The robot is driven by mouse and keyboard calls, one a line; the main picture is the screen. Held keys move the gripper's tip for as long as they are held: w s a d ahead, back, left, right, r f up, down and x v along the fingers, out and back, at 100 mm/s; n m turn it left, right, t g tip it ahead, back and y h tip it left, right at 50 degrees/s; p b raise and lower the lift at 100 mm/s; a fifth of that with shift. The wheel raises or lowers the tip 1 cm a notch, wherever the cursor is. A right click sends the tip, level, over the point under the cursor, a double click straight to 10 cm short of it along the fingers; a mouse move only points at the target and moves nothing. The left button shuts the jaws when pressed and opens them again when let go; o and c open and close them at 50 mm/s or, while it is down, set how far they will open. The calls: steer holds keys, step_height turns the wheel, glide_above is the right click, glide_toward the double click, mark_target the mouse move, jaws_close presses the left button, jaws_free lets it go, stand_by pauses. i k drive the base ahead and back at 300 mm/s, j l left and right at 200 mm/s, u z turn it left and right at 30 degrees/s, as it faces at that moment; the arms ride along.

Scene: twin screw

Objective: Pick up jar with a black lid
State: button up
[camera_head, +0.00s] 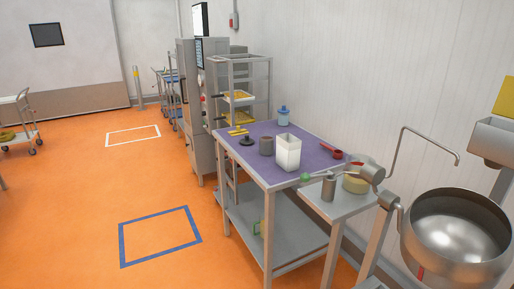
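No jar with a clearly black lid can be made out at this size. A small black item (247,140) lies on the purple top of the table (308,134), beside a dark grey cup-like container (266,146). A dark grey cylinder (329,189), perhaps with a darker top, stands on the lower side table (345,205). A clear bluish jar with a blue lid (284,116) stands at the back of the purple top. My gripper is not in view.
A white square container (287,153), yellow items (238,131) and a red scoop (336,153) are on the purple top. A large steel bowl (455,235) stands at the right, by the wall. The orange floor (90,200) at left is clear.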

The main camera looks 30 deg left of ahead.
mark_target(267, 145)
steer(key=j+z, duration=0.1)
steer(key=j, duration=0.45)
steer(key=k+j+z, duration=0.1)
steer(key=j, duration=0.4)
steer(key=k+j+z, duration=0.1)
steer(key=j, duration=0.4)
steer(key=i+j+z, duration=0.2)
steer(key=j, duration=0.85)
steer(key=j+z, duration=0.15)
steer(key=j, duration=0.9)
steer(key=i+j, duration=0.15)
steer(key=j, duration=0.25)
steer(key=i+j+z, duration=0.15)
steer(key=j, duration=0.3)
steer(key=i+j, duration=0.15)
steer(key=j, duration=0.3)
steer(key=i+j+z, duration=0.1)
steer(key=j, duration=0.3)
